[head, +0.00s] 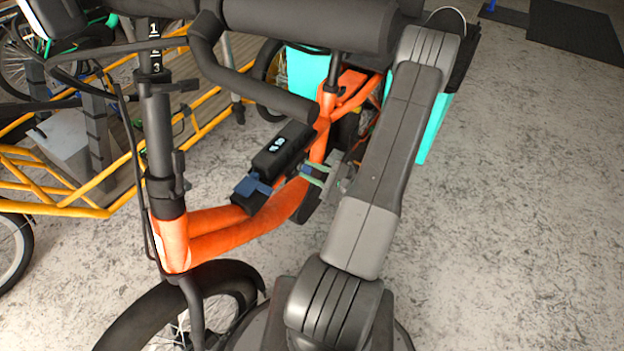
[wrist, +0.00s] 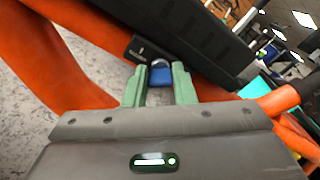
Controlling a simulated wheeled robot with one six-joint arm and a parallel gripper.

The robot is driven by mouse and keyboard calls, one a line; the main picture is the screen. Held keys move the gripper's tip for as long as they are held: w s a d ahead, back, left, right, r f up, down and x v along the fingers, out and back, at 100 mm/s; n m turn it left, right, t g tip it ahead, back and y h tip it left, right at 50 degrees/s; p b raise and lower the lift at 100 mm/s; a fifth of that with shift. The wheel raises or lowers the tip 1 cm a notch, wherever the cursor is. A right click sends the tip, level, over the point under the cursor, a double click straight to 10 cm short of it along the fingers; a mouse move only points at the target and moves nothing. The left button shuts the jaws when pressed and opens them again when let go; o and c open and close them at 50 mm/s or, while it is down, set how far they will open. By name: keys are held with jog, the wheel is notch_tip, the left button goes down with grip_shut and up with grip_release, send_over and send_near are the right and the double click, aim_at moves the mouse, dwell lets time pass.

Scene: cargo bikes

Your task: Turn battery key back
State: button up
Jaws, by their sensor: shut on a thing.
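The battery (head: 283,150) is a black pack with a small lit display, lying along the orange frame tube of the cargo bike (head: 235,228). It also shows in the wrist view (wrist: 200,30). The battery key (wrist: 160,74) has a blue head and sits at a small black lock housing (wrist: 138,48) beside the battery. My gripper (wrist: 159,85) has green fingers, one on each side of the blue head, and is shut on it. In the head view, my gripper (head: 313,174) is at the right side of the battery, and I cannot make out the key there.
A blue piece (head: 250,188) sits at the battery's lower end. The black handlebar (head: 250,80) crosses above. A yellow-framed cargo bike (head: 60,208) stands at left, and a turquoise box (head: 306,72) is behind. The floor (head: 520,220) at right is clear.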

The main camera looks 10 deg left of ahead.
jog(key=n+b, duration=0.6)
jog(key=b, duration=0.1)
jog(key=n+b, duration=0.4)
jog(key=shift+s+f, duration=0.1)
jog(key=shift+f, duration=0.15)
dwell(0.3)
jog(key=o, duration=1)
jog(key=shift+r, duration=0.1)
jog(key=p+v, duration=0.2)
jog(key=v, duration=1.2)
jog(key=shift+a+p, duration=0.1)
jog(key=shift+p, duration=0.3)
jog(key=shift+a, duration=0.15)
